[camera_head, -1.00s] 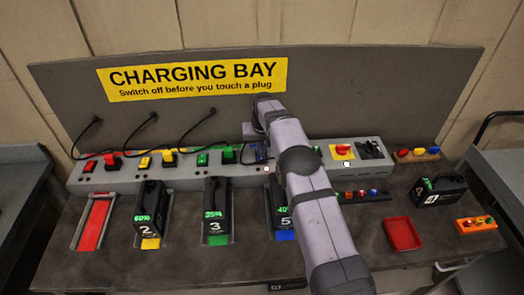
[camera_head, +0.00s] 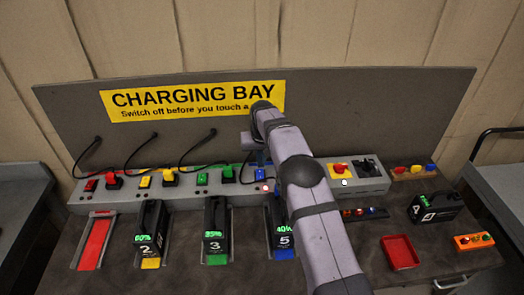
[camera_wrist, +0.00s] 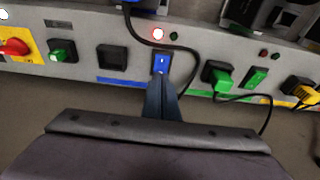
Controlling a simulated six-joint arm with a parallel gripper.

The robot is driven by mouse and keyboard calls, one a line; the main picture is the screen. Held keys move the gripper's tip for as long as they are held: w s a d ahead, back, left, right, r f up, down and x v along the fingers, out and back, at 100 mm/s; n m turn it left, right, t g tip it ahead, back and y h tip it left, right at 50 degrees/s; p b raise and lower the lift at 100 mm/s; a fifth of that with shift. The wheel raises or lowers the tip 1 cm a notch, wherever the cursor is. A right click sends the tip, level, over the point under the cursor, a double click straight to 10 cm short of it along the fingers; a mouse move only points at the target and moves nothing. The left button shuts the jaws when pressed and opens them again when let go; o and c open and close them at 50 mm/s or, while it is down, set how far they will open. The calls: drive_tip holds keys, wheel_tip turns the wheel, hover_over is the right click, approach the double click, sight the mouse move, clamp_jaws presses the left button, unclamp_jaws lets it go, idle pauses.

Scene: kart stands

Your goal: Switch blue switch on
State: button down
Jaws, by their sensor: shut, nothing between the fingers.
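The blue switch (camera_wrist: 161,63) is a rocker in a dark frame on the grey panel, in the middle of the wrist view. In the head view it shows only as a small blue patch (camera_head: 260,174) beside my arm. My gripper (camera_wrist: 158,82) is shut and empty. Its fingertips point at the near edge of the switch and overlap it in the wrist view; I cannot tell whether they touch. A red lamp (camera_wrist: 158,33) beyond the switch glows, and a small green lamp (camera_wrist: 174,36) beside it looks dim.
A green plug (camera_wrist: 218,76) with a black cable sits right of the switch in the wrist view. An empty black socket (camera_wrist: 112,57) sits left. A dark cable loops close around the switch. Battery 5 (camera_head: 284,226) stands in the blue bay in front of the panel.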

drive_tip(key=s+r+b, duration=0.4)
drive_tip(key=r, duration=0.3)
drive_tip(key=shift+s+r, duration=0.2)
drive_tip(key=shift+r, duration=0.2)
drive_tip(key=shift+g, duration=0.7)
drive_tip(key=s+d, duration=0.1)
drive_tip(key=s, duration=0.4)
drive_tip(key=s+d+f, duration=0.1)
drive_tip(key=s+d, duration=0.1)
drive_tip(key=s, duration=0.3)
drive_tip(key=s+d, duration=0.2)
drive_tip(key=s, duration=0.2)
drive_tip(key=shift+s+d+f, duration=0.1)
drive_tip(key=shift+s+f, duration=0.25)
drive_tip(key=shift+s, duration=0.05)
drive_tip(key=s+d+f, duration=0.1)
drive_tip(key=s+f, duration=0.2)
drive_tip(key=s, duration=0.8)
drive_tip(key=s+d+f+g, duration=0.1)
drive_tip(key=s+d+f, duration=0.1)
drive_tip(key=s, duration=0.9)
drive_tip(key=shift+s+f, duration=0.35)
drive_tip(key=shift+f, duration=0.4)
